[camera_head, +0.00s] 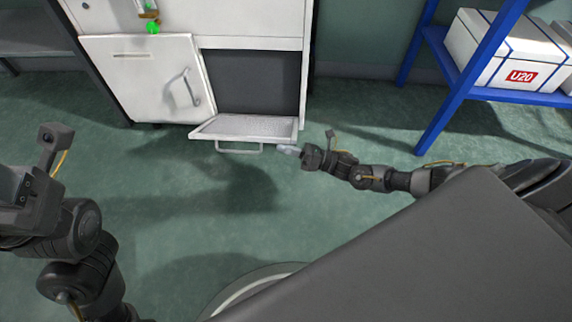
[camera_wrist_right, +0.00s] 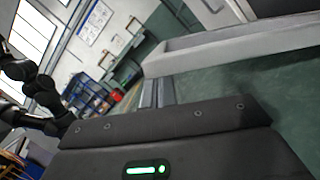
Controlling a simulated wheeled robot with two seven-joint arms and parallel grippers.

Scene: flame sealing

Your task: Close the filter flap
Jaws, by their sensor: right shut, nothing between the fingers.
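The filter flap (camera_head: 246,127) is a white panel at the bottom of the white cabinet. It is folded down and open, sticking out towards me below a dark opening (camera_head: 258,82). A bar handle (camera_head: 239,150) runs along its front edge. My right gripper (camera_head: 287,149) is shut and empty, just right of the handle, close to the flap's front right corner; I cannot tell whether they touch. In the right wrist view its fingers (camera_wrist_right: 157,92) are together, and a pale long edge, apparently the flap (camera_wrist_right: 235,44), lies beyond them. My left arm shows at the left; its fingertips are out of view.
A white cabinet door (camera_head: 146,75) with a curved handle is left of the opening. A green round item (camera_head: 152,28) hangs above it. A blue shelf (camera_head: 440,85) with white boxes (camera_head: 510,50) stands at the right. The green floor before the flap is clear.

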